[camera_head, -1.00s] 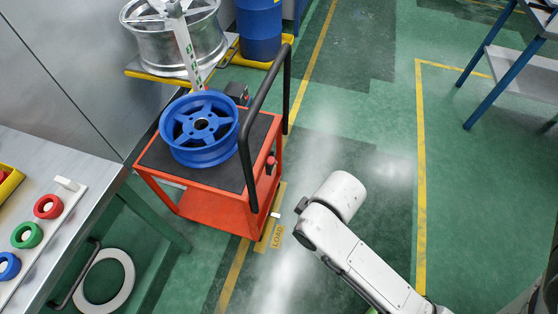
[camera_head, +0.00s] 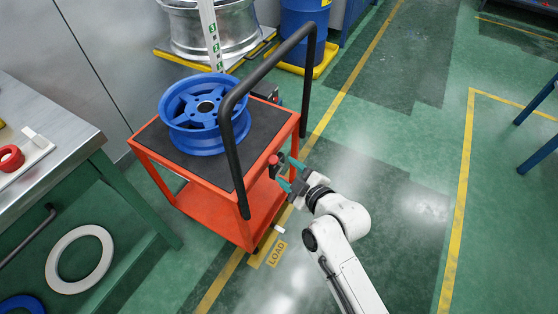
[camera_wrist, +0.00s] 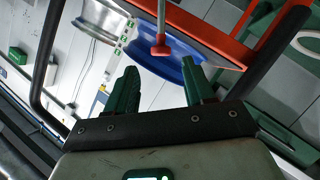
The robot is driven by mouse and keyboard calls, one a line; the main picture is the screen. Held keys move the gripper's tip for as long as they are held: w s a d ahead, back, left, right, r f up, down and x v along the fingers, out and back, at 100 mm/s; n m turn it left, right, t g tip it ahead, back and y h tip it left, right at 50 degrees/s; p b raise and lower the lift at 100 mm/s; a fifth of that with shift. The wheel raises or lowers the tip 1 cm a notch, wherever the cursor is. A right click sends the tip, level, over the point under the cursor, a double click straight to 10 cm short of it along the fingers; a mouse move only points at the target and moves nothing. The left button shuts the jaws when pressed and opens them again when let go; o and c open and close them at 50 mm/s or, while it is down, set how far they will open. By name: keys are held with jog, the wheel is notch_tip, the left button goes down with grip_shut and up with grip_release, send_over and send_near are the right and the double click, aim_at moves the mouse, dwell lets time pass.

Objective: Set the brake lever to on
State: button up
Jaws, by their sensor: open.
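The brake lever (camera_head: 273,161) has a red knob and sits on the near right side of the orange cart (camera_head: 215,197), below the black push handle. In the wrist view the red lever (camera_wrist: 160,47) shows just beyond the gap between my fingertips. My gripper (camera_head: 283,171) is open, with its green fingers close to the lever in the head view. In the wrist view my gripper (camera_wrist: 158,68) has nothing between its fingers. I cannot tell whether a finger touches the lever.
A blue wheel (camera_head: 192,138) lies on the cart's black top. The black push handle (camera_head: 232,150) rises near my gripper. A steel workbench (camera_head: 40,120) stands at the left. A blue drum (camera_head: 304,35) stands behind the cart.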

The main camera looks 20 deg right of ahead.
aim_at(276, 162)
jog(key=b+x, duration=0.1)
jog(key=x, duration=0.7)
jog(key=shift+c, duration=0.5)
grip_shut()
